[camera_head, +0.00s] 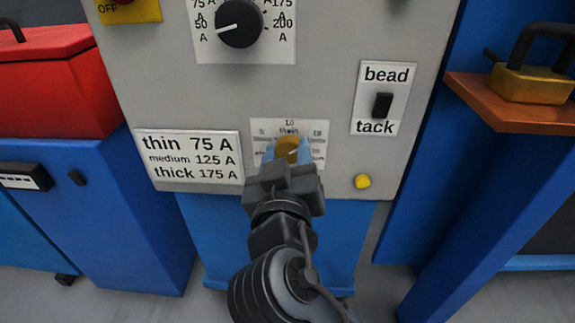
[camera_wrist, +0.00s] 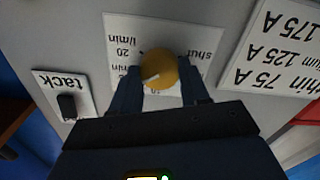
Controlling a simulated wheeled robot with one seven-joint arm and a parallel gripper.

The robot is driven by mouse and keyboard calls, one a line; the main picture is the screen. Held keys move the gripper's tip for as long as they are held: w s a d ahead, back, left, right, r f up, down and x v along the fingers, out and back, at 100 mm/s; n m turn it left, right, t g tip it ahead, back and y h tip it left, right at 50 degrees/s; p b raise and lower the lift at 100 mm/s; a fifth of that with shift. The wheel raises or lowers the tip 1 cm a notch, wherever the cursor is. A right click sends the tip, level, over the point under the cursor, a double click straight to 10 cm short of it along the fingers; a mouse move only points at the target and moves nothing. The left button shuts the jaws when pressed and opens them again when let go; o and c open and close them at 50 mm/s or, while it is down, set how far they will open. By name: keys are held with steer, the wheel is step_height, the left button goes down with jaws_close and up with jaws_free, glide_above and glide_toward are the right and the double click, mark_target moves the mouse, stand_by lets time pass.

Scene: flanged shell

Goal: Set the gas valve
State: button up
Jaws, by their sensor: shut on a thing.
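The gas valve is a round yellow knob (camera_head: 287,148) on a white scale plate (camera_head: 316,130) low on the grey panel. In the wrist view the knob (camera_wrist: 158,69) shows a pale pointer line, and its scale plate (camera_wrist: 205,45) appears upside down with "shut" and "20 l/min" legible. My gripper (camera_head: 287,156) reaches up to the knob from below. Its two fingers (camera_wrist: 160,84) lie on either side of the knob and are shut on it. The fingers hide the lower part of the plate.
Above is a black amperage dial (camera_head: 239,22). A bead/tack switch (camera_head: 382,105) is to the right, with a small yellow button (camera_head: 362,181) below it. A thickness chart (camera_head: 188,157) is to the left. A red box (camera_head: 55,80) and an orange shelf (camera_head: 515,108) flank the panel.

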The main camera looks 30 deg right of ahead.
steer(key=shift+f+m, duration=0.1)
steer(key=shift+m, duration=0.2)
steer(key=o, duration=1.1)
steer(key=shift+c, duration=0.2)
steer(key=shift+s, duration=0.1)
steer(key=p+v, duration=0.1)
steer(key=v, duration=0.6)
steer(key=shift+s+a, duration=0.25)
